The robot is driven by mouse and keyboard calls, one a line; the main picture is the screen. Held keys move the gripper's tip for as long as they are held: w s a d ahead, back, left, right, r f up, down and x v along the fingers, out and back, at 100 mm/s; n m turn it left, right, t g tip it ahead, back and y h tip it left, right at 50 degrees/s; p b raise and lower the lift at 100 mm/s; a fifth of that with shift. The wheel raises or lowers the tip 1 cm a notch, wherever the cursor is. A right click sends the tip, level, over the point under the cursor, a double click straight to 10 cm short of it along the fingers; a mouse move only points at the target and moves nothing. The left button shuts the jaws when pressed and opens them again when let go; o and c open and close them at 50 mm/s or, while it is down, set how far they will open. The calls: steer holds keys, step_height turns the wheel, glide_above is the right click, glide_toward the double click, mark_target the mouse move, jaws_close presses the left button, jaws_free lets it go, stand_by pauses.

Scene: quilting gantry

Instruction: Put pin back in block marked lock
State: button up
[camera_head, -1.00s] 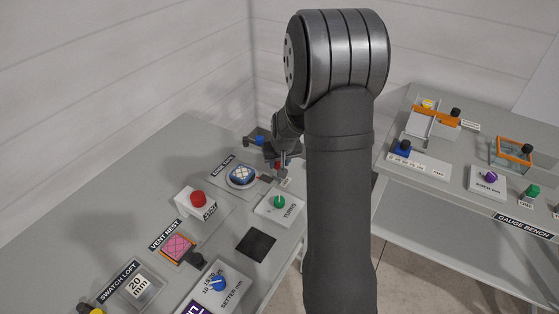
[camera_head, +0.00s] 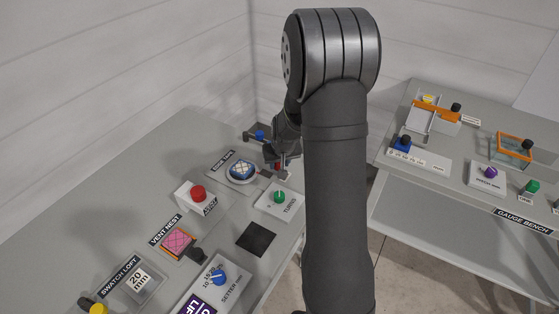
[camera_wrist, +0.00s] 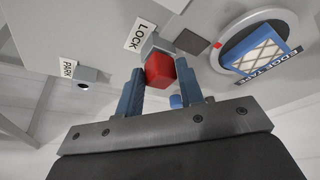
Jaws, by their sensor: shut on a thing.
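In the wrist view my gripper (camera_wrist: 160,73) is shut on the red block-shaped head of the pin (camera_wrist: 159,69), with a blue finger on each side. Just beyond the head is a small grey block (camera_wrist: 153,44) beside the LOCK label (camera_wrist: 140,34). The head overlaps this block in the picture; the shank is hidden, so I cannot tell whether it is in the block. A second grey block (camera_wrist: 92,74) by the PARK label (camera_wrist: 68,68) shows an empty dark hole. In the head view my gripper (camera_head: 280,168) is small and partly hidden at the table's far right edge.
A round holder with a blue-and-white quilted patch (camera_head: 242,170) stands left of my gripper. The green TURNS knob (camera_head: 279,197) is in front. A red button (camera_head: 198,193) and pink patch (camera_head: 178,243) lie nearer. The gauge bench (camera_head: 440,180) stands right, across a gap.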

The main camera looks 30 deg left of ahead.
steer(key=o, duration=1.3)
steer(key=shift+c, duration=0.2)
steer(key=v, duration=1.7)
steer(key=shift+r, duration=0.15)
steer(key=x, duration=1.7)
steer(key=shift+f, duration=0.2)
